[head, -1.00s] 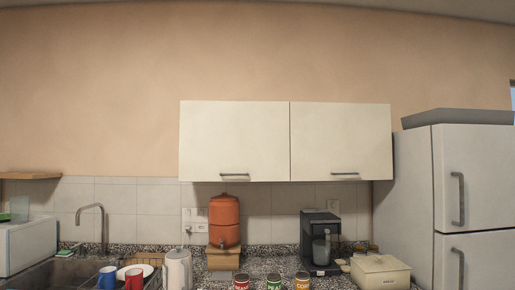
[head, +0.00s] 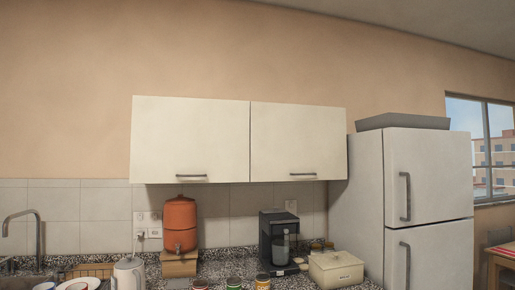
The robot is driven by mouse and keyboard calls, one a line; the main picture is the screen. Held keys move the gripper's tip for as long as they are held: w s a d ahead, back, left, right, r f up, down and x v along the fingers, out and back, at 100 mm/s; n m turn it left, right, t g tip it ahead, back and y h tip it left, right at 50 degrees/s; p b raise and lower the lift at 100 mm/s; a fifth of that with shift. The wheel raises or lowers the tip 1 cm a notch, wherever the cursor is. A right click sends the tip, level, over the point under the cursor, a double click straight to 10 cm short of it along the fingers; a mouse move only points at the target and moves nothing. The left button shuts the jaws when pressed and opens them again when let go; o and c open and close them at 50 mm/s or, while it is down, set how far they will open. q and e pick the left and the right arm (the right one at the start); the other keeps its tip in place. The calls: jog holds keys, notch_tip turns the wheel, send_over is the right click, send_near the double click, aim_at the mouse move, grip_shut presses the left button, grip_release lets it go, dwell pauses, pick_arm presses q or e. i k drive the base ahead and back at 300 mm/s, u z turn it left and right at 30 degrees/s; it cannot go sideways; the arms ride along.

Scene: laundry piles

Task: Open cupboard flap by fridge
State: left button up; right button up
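A white wall cupboard hangs above the counter with two flaps side by side, both shut. The right flap (head: 298,140), nearer the fridge, has a dark bar handle (head: 303,174) along its lower edge. The left flap (head: 190,138) has a similar handle (head: 191,177). The white fridge (head: 429,180) stands to the right of the cupboard, with two shut doors and upright handles. Neither of my grippers shows in the head view.
Below the cupboard, the speckled counter (head: 225,268) holds an orange water dispenser (head: 180,224), a black coffee machine (head: 277,240), a cream box (head: 336,268), a kettle (head: 129,273) and several cans. A grey tray (head: 402,122) lies on the fridge. A table stands far right.

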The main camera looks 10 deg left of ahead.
aim_at(289, 142)
jog(key=u, duration=0.15)
jog(key=i, duration=1.5)
jog(key=z, duration=0.75)
